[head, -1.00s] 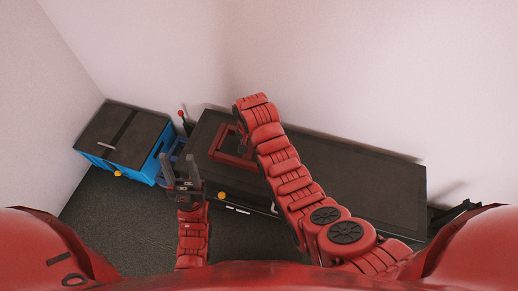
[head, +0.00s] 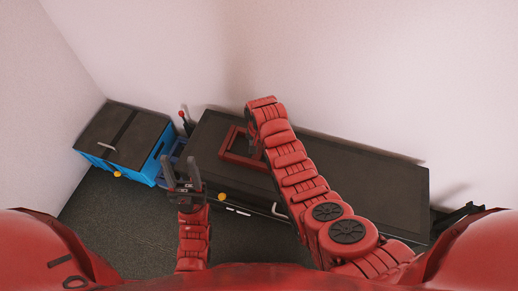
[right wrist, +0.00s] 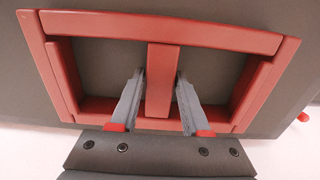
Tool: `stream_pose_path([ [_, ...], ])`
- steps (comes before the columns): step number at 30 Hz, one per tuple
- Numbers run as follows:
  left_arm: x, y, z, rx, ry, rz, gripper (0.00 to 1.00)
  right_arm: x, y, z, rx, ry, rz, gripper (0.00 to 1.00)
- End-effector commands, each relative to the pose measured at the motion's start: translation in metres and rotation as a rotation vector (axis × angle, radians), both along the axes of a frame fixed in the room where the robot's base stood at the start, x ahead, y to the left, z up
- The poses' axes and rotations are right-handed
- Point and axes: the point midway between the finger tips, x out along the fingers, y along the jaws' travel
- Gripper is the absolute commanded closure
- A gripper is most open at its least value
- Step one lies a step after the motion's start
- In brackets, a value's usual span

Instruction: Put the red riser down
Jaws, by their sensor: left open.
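The red riser (head: 227,147) is a rectangular red frame with a middle bar. It shows over the left part of the dark-topped cabinet (head: 345,180); I cannot tell whether it touches the top. My right arm hides part of it in the head view. In the right wrist view the frame of the red riser (right wrist: 160,27) fills most of the picture. My right gripper (right wrist: 161,82) is shut on its middle bar, one finger on each side. My left gripper (head: 182,167) is open and empty, in front of the cabinet's left end.
A blue cabinet (head: 150,166) with a dark top stands at the left. A blue item (head: 176,150) and a red-tipped lever (head: 183,117) are between the two cabinets. The long cabinet's top looks clear to the right of my right arm. Pale walls rise behind.

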Motion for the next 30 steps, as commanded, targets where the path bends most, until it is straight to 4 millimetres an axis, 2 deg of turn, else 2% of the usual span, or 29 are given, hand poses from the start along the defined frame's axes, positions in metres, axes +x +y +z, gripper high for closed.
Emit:
stream_pose_path([
  [1,0.000,0.000,0.000,0.000,0.000,0.000,0.50,0.000,0.000,0.000,0.000,0.000,0.000,0.43],
  [3,0.000,0.000,0.000,0.000,0.000,0.000,0.50,0.000,0.000,0.000,0.000,0.000,0.000,0.31],
  [11,0.000,0.000,0.000,0.000,0.000,0.000,0.50,0.000,0.000,0.000,-0.001,0.001,0.000,0.31],
  [16,0.000,0.000,0.003,0.000,0.000,0.000,0.50,-0.001,0.000,0.011,-0.001,0.003,0.000,0.31],
  [20,0.000,0.000,0.007,0.000,0.000,0.000,0.50,0.000,0.000,0.035,0.001,-0.001,0.000,0.31],
  [28,0.000,0.000,0.014,0.000,0.000,0.000,0.50,0.001,0.000,0.096,0.001,-0.003,0.000,0.31],
  [30,0.000,0.000,0.028,0.000,0.000,0.000,0.50,0.000,0.000,0.112,0.000,-0.001,0.000,0.31],
])
